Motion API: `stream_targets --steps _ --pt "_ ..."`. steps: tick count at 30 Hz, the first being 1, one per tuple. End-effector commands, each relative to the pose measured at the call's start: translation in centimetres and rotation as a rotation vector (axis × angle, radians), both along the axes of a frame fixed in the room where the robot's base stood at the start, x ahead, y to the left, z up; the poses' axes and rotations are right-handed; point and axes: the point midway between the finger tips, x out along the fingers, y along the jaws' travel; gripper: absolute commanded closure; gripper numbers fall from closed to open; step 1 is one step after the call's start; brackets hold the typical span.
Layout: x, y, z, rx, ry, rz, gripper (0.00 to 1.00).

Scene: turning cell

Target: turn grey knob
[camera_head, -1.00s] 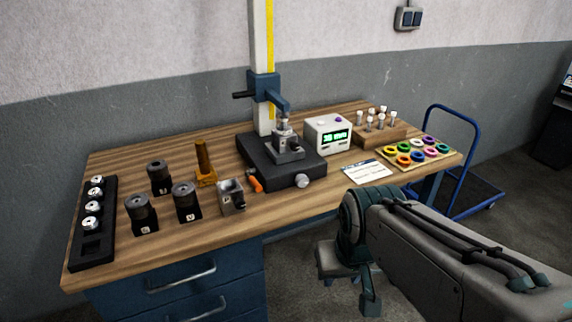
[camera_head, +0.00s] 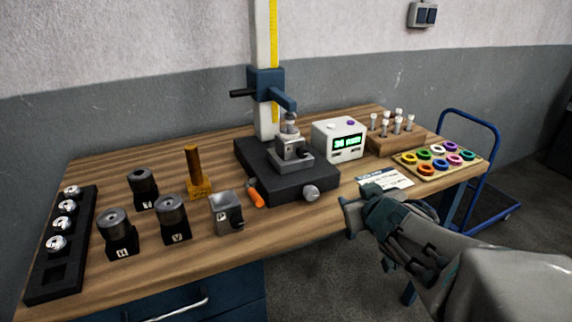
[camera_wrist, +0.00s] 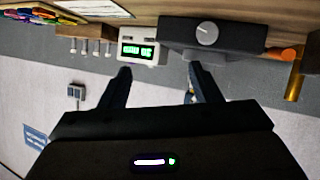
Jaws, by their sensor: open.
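The grey knob (camera_head: 311,192) is a round, light grey dial on the front face of the black base of the measuring stand (camera_head: 262,172). In the wrist view the knob (camera_wrist: 207,33) shows at the top, right of centre, with a pointer mark on its face. My gripper (camera_head: 350,205) is to the right of the knob at the table's front edge, apart from it. In the wrist view my gripper (camera_wrist: 158,80) has two dark fingers spread wide with nothing between them.
An orange lever (camera_head: 256,199) sticks out left of the knob. A white display box (camera_head: 338,139) stands behind, with a paper card (camera_head: 385,179) in front of it. A metal block (camera_head: 227,212) and black holders stand left. The space before the table's front edge is free.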

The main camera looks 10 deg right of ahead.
Motion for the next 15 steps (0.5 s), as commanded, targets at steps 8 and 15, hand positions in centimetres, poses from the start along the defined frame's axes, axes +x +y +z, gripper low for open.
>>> stream_targets --steps 8,15 --pt "-0.1 3.3 -2.4 0.08 -0.039 0.238 0.43" --pt "0.2 4.1 -2.7 0.099 -0.034 0.282 0.43"
